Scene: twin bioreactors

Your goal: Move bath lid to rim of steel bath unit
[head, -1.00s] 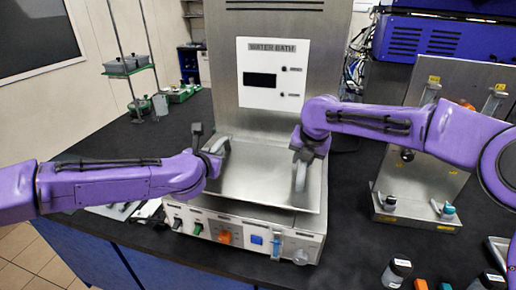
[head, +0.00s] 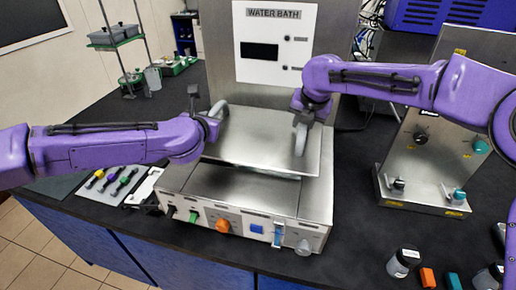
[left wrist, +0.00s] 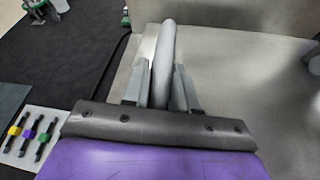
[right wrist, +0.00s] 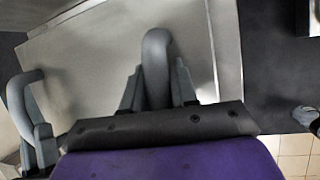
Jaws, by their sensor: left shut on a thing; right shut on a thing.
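The bath lid (head: 258,145) is a flat steel plate with two grey upright handles. It is over the steel bath unit (head: 312,200), with a dark gap below its front edge, so it is raised there. My left gripper (head: 212,118) is shut on the lid's left handle, which stands between its fingers in the left wrist view (left wrist: 165,50). My right gripper (head: 301,115) is shut on the right handle, seen between its fingers in the right wrist view (right wrist: 156,60). The back of the rim is hidden by the lid.
The WATER BATH panel (head: 276,45) stands right behind the lid. A steel panel unit with knobs (head: 430,160) is at the right. Small bottles (head: 403,263) stand at the front right. A tray with coloured tools (head: 115,184) lies left of the bath.

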